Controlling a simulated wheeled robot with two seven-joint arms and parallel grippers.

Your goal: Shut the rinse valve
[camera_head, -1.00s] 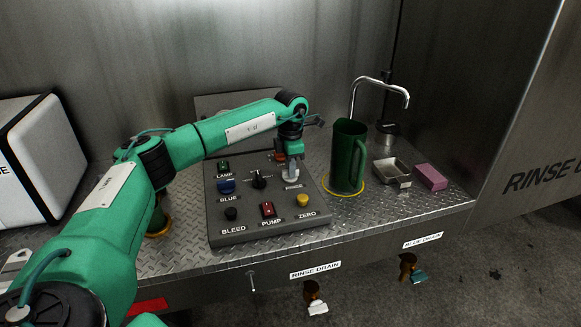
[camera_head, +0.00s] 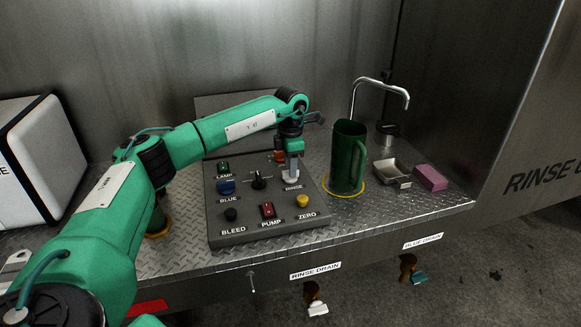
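The control panel (camera_head: 243,211) lies on the metal deck with labelled knobs and buttons. The RINSE label (camera_head: 292,187) is readable at its right side. My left gripper (camera_head: 291,174) points down right behind that label, over the spot where the rinse valve knob sits. The gripper hides most or all of that knob, and I cannot tell the knob's turn or whether the fingers grip it. The blue knob (camera_head: 227,187) and a black selector (camera_head: 259,180) stand to its left. My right gripper is not in view.
A green jug (camera_head: 348,158) stands on a yellow ring close to the right of the panel. A tap (camera_head: 378,82), a metal tray (camera_head: 391,173) and a pink block (camera_head: 431,177) are farther right. The RINSE DRAIN valve (camera_head: 315,299) hangs below the deck's front edge.

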